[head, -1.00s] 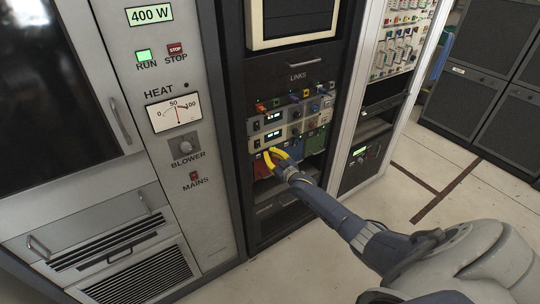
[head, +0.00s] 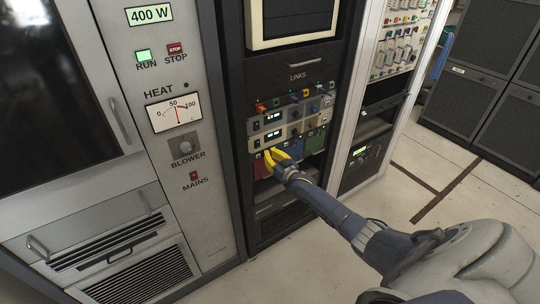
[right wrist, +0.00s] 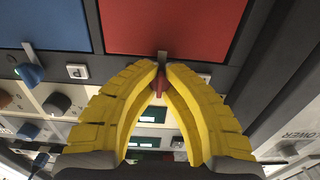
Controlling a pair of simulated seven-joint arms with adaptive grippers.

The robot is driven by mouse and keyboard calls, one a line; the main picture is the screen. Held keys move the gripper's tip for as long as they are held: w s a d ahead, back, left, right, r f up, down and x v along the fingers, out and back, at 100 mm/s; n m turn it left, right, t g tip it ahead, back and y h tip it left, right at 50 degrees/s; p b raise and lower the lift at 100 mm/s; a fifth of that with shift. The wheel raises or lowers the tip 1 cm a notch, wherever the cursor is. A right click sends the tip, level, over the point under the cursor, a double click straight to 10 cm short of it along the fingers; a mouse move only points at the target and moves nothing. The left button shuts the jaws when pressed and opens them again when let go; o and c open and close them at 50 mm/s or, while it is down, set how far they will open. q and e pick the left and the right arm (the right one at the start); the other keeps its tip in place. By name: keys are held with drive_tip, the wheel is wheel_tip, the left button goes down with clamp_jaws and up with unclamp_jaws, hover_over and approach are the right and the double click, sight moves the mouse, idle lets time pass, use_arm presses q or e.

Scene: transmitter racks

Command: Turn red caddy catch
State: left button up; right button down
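The red caddy (head: 262,168) sits at the left of a row of coloured caddies in the dark middle rack. It also shows as a large red panel in the right wrist view (right wrist: 182,28). Its small red catch (right wrist: 159,84) is at the panel's edge, between my right fingertips. My right gripper (right wrist: 160,72) has yellow fingers that close in a V, tips on both sides of the catch and seemingly touching it. In the head view, my right gripper (head: 268,156) covers the catch. My left gripper is not in view.
A blue caddy (right wrist: 46,22) adjoins the red one, with a green caddy (head: 315,141) beyond it. Modules with knobs and plugs (head: 268,119) sit directly above. The grey transmitter cabinet (head: 205,170) stands to the left. Open floor (head: 410,185) lies to the right.

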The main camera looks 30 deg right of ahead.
drive_tip(key=shift+s+f, duration=0.25)
drive_tip(key=shift+f, duration=0.35)
drive_tip(key=c, duration=1.7)
unclamp_jaws()
drive_tip(key=shift+c, duration=0.2)
drive_tip(key=o, duration=0.4)
drive_tip(key=shift+w+r, duration=0.15)
drive_tip(key=shift+r, duration=0.15)
drive_tip(key=shift+o, duration=0.2)
drive_tip(key=s, duration=1.2)
drive_tip(key=shift+d, duration=0.15)
